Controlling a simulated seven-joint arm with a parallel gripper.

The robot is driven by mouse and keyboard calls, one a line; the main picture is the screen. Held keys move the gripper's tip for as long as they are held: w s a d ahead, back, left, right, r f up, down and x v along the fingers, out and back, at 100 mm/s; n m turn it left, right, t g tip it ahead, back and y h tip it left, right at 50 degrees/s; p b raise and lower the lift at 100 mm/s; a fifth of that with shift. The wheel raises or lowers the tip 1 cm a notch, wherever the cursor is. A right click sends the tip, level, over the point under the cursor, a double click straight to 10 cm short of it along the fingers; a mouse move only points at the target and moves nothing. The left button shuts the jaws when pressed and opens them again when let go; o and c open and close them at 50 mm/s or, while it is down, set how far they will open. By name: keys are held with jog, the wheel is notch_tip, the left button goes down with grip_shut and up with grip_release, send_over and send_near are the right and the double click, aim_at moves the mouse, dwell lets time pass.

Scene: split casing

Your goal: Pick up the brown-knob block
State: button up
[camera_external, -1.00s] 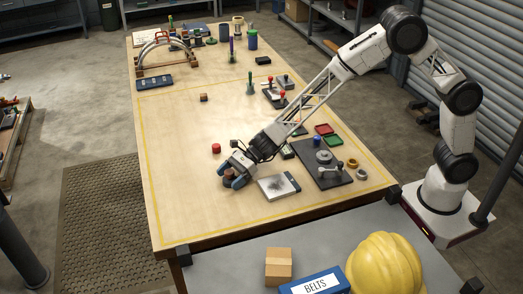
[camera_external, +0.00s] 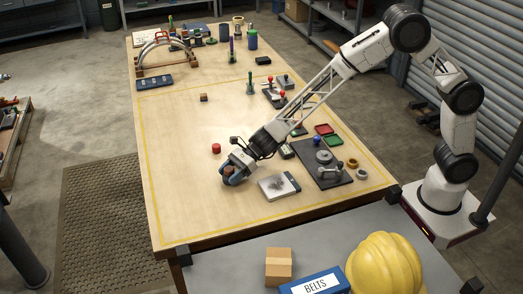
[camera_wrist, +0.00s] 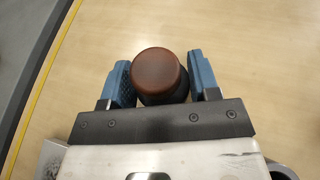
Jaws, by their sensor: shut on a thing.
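The brown-knob block (camera_wrist: 160,74) sits between the two blue fingers of my gripper (camera_wrist: 163,80) in the wrist view. In the external view the brown knob (camera_external: 229,170) shows small between the fingers, over the near middle of the wooden table. I cannot tell clearly how far it is above the table top.
A red round piece (camera_external: 216,148) stands just behind my gripper. A grey plate (camera_external: 278,186) lies to its right, and a dark board with metal parts (camera_external: 331,179) lies farther right. A small brown cube (camera_external: 203,97) is farther back. The table's left side is mostly clear.

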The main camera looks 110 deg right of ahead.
notch_tip(320, 180, up, 2)
jog(key=shift+r, duration=0.25)
jog(key=s+a, duration=0.1)
jog(key=s, duration=0.4)
jog(key=s+a, duration=0.1)
jog(key=s, duration=0.4)
jog(key=s+a+r, duration=0.1)
jog(key=s, duration=0.4)
jog(key=shift+s+a, duration=0.2)
jog(key=shift+s, duration=0.15)
